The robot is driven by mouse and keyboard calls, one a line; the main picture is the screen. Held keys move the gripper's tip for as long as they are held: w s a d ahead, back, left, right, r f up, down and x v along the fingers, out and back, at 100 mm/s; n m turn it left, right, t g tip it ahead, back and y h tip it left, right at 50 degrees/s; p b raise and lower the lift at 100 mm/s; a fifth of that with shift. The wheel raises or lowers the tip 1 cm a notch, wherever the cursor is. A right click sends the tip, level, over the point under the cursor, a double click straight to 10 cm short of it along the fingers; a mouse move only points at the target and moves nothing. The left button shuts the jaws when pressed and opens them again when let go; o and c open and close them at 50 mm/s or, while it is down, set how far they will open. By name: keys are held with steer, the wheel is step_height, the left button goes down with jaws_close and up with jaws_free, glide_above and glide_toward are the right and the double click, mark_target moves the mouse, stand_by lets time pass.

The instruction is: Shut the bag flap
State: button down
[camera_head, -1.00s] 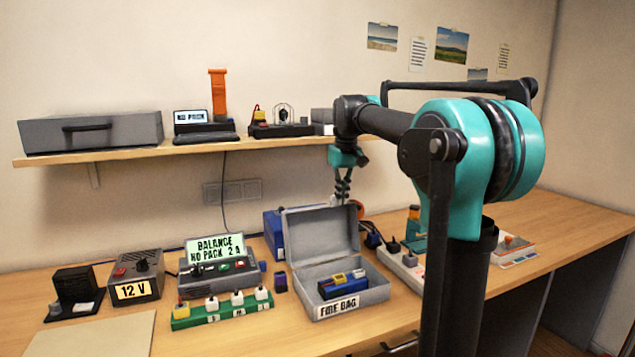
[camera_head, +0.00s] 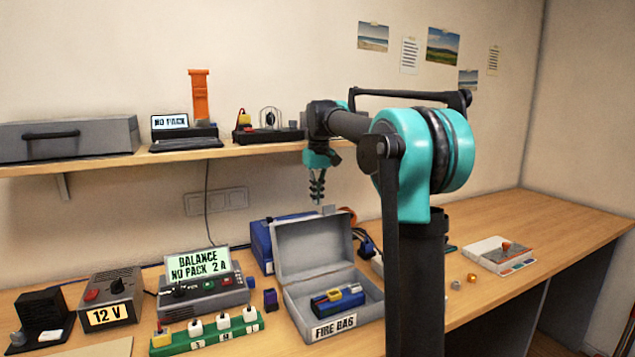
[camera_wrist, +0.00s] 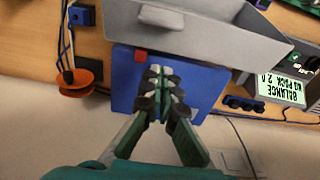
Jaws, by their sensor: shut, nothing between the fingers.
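The fire bag (camera_head: 335,320) is a grey box labelled "FIRE BAG" on the bench. Its flap (camera_head: 312,247) stands open, upright at the back edge. A blue battery pack with yellow and red parts (camera_head: 338,298) lies inside the bag. My gripper (camera_head: 317,200) is above and behind the flap's top edge, fingers pointing down and apart from it as far as I can tell. In the wrist view my gripper (camera_wrist: 158,72) is shut and empty, over a blue box (camera_wrist: 125,82), with the back of the flap (camera_wrist: 190,35) just beyond the fingertips.
The blue box stands behind the bag. A charger reading "BALANCE NO PACK 2 A" (camera_head: 205,285), a green strip with plugs (camera_head: 207,333) and a 12 V supply (camera_head: 108,298) stand left. An orange spool (camera_wrist: 80,74) lies near the blue box. The shelf (camera_head: 250,146) is close to my arm.

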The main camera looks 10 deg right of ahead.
mark_target(322, 215)
steer(key=shift+s+d+r, duration=0.15)
steer(key=shift+s+d, duration=0.05)
steer(key=shift+s, duration=0.4)
steer(key=shift+s+d+r, duration=0.15)
steer(key=shift+s+d, duration=0.05)
steer(key=shift+s, duration=0.45)
steer(key=shift+s+d+r, duration=0.15)
steer(key=shift+s+d, duration=0.05)
steer(key=shift+s, duration=0.4)
